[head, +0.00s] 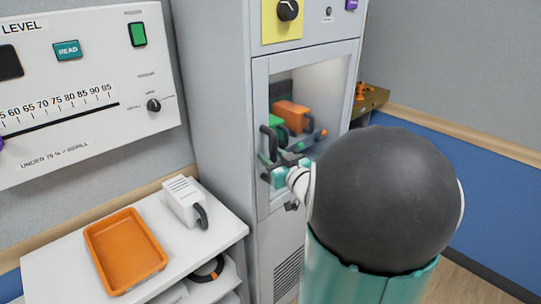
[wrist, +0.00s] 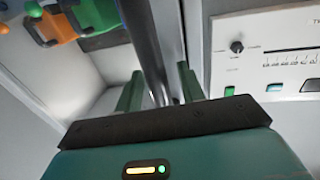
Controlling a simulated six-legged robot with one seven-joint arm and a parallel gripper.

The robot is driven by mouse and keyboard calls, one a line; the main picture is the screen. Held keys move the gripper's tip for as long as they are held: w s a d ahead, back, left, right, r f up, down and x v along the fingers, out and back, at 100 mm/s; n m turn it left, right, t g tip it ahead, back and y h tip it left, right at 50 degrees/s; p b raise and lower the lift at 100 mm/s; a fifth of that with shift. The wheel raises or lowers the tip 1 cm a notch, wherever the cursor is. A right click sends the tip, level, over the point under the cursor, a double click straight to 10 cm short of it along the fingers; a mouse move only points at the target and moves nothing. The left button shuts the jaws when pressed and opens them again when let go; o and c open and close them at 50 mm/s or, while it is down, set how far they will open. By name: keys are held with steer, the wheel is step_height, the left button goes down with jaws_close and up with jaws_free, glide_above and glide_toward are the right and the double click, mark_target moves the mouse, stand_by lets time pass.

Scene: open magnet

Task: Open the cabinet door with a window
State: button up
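The cabinet door (head: 262,95) has a pale frame around a large window (head: 315,82) and looks shut in the tall grey cabinet. Its dark upright handle (head: 264,139) is near the left edge; in the wrist view it is a dark bar (wrist: 143,35). My gripper (head: 281,153) is at the handle, in front of the window. In the wrist view its green fingers (wrist: 159,85) stand apart on either side of the bar, with a gap visible at the right finger. My arm hides the door's lower right part.
Orange and green devices (head: 291,114) show behind the window. A black knob on a yellow panel (head: 283,20) is above the door. At left, a white shelf unit (head: 205,240) holds an orange tray (head: 126,251) and a white box (head: 181,200) below a wall gauge panel (head: 85,75).

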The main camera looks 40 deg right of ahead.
steer(key=shift+s+r, duration=0.1)
steer(key=shift+s, duration=0.1)
jaws_close()
steer(key=shift+s+d, duration=0.1)
steer(key=shift+s, duration=0.05)
